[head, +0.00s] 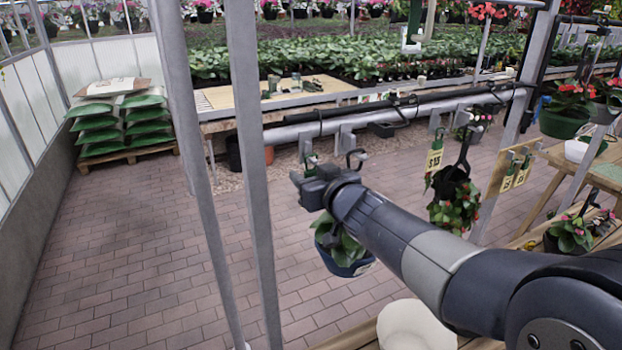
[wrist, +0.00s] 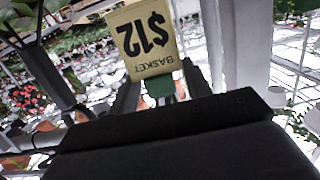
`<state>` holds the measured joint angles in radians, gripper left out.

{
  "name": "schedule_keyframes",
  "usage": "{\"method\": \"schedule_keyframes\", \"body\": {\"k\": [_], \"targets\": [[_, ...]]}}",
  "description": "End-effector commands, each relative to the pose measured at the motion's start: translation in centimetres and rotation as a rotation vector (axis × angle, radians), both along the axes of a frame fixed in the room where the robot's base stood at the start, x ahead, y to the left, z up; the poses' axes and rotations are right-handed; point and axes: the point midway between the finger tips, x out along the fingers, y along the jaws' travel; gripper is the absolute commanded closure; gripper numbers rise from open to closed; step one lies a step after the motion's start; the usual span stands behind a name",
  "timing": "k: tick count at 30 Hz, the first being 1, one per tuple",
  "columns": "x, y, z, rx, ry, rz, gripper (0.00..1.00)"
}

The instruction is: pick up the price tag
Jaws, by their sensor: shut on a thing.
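The yellow price tag (wrist: 143,38) reads "$12 BASKET" and shows upside down in the wrist view. Its green lower part (wrist: 160,87) is between the two fingers of my gripper (wrist: 163,92), which is shut on it. In the head view my gripper (head: 308,187) is just below the grey rail with hooks, and the held tag cannot be made out there. Another tag (head: 433,161), marked $15, hangs farther right on the rail.
A blue hanging pot (head: 345,262) with a leafy plant is below my gripper. The grey rail (head: 385,115) runs close above it, and upright posts (head: 248,150) stand to its left. More tags hang on a wooden board (head: 497,185).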

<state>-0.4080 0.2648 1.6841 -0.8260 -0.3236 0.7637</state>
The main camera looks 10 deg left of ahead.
Motion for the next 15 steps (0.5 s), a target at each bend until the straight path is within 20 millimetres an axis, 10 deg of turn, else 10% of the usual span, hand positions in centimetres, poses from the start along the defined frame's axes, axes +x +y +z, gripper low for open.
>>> {"method": "schedule_keyframes", "body": {"k": [15], "targets": [[-6.3, -4.8, 1.2, 0.001, -0.003, -0.004, 0.66]]}}
